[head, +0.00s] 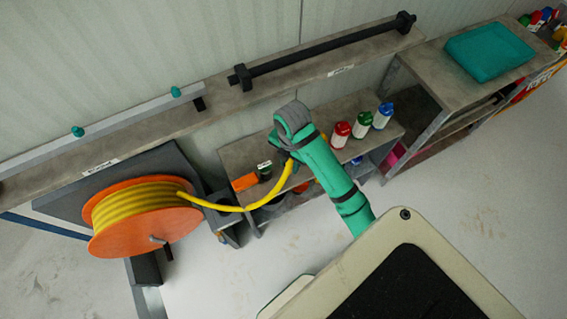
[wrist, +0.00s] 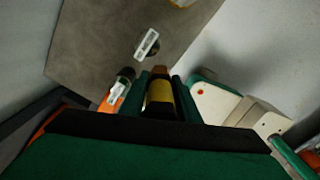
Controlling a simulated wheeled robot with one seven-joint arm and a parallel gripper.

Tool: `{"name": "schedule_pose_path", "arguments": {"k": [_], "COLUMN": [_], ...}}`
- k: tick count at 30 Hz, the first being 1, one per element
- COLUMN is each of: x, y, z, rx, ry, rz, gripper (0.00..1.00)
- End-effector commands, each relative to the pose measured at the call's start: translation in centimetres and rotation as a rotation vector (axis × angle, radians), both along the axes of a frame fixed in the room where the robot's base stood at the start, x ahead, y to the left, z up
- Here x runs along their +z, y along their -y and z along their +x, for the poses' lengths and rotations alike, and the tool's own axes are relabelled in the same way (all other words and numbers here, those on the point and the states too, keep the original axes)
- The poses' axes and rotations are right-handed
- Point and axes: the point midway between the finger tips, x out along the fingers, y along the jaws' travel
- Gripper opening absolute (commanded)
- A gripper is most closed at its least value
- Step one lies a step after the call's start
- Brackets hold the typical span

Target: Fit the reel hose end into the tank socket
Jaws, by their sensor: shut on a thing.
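The yellow reel hose (head: 230,207) runs from the orange reel (head: 125,240) at left, sags, and rises to my gripper (head: 288,160). In the wrist view my gripper (wrist: 160,100) is shut on the reel hose end (wrist: 160,95), a yellow and black piece with a brown tip pointing away from me. The hose end is held in the air near a grey shelf top; in the head view the arm hides it. I cannot identify the tank socket for certain in either view.
A dark bottle (head: 264,171) and an orange block (head: 244,182) stand on the grey shelf (head: 235,155), close to my gripper. Red, green and blue-capped bottles (head: 362,125) stand farther right. The floor in front is clear.

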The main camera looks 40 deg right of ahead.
Motion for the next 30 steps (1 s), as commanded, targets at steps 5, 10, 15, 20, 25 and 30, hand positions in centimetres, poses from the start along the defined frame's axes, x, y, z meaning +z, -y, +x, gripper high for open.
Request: {"name": "schedule_pose_path", "arguments": {"k": [5,10,15,20,25,30], "x": [1.9,3.2,4.3,4.9,5.1,5.1], "y": [0.7,1.3,1.8,2.3,2.3,2.1], "z": [-2.7,-5.7,-8.1,-9.7,-10.1,-9.9], "rx": [-0.002,-0.003,-0.004,-0.013,-0.010,-0.002], "ry": [-0.002,-0.002,-0.002,-0.002,-0.002,-0.002], "rz": [-0.005,-0.005,-0.003,-0.001,0.000,0.000], "gripper": [0.00,0.00,0.00,0.00,0.00,0.00]}}
